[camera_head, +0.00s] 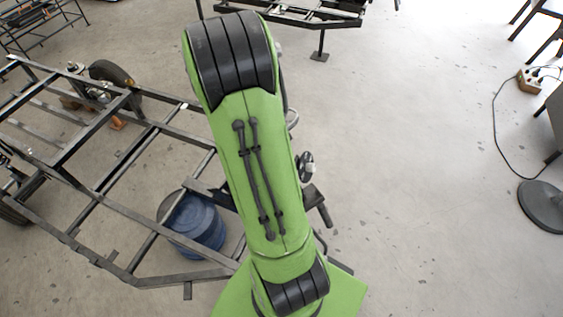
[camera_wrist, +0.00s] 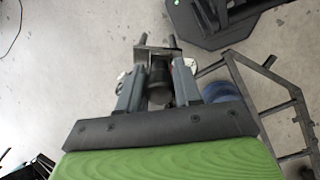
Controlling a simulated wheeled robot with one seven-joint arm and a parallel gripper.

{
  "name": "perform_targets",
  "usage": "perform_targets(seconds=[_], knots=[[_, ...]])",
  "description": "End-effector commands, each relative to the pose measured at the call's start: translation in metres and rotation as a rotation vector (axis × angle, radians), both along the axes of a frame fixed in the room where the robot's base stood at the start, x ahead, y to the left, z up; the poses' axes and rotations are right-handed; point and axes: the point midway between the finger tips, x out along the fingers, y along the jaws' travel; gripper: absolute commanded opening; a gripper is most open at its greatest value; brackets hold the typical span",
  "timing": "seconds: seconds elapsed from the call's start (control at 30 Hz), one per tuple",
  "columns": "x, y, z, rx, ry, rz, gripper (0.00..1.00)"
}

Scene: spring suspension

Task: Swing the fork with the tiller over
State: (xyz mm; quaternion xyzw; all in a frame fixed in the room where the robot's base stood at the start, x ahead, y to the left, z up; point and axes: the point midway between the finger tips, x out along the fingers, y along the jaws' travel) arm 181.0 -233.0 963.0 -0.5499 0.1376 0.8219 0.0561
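My gripper (camera_wrist: 158,70) shows in the wrist view with its two grey fingers apart. A dark upright cylinder (camera_wrist: 158,88) stands between them, with a dark crosspiece (camera_wrist: 158,52) and two short prongs near the fingertips. These may be the tiller and fork, but I cannot tell for sure. I cannot tell whether the fingers touch or grip any of it. In the head view, a dark handle-like part (camera_head: 320,205) and a small round disc (camera_head: 306,165) show just right of my green arm. My arm hides the gripper and most of this area there.
A dark metal frame (camera_head: 140,205) with wheels stands at the left, close to my arm. A blue drum (camera_head: 195,225) is under it. Another frame (camera_head: 300,15) stands at the back. A round base (camera_head: 545,207) and a cable lie at the right. The floor between is clear.

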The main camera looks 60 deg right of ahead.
Motion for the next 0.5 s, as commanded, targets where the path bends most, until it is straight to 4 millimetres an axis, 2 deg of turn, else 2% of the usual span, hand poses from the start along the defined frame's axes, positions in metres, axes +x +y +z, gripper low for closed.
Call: perform_targets(seconds=[0.03, 0.1, 0.13, 0.37, 0.5], knots=[[0.000, 0.000, 0.000, 0.000, 0.000, 0.000, 0.42], [0.000, 0.000, 0.000, 0.000, 0.000, 0.000, 0.53], [0.000, 0.000, 0.000, 0.000, 0.000, 0.001, 0.54], [0.000, 0.000, 0.000, 0.000, 0.000, 0.001, 0.54], [0.007, 0.000, 0.015, -0.003, -0.003, 0.004, 0.54]])
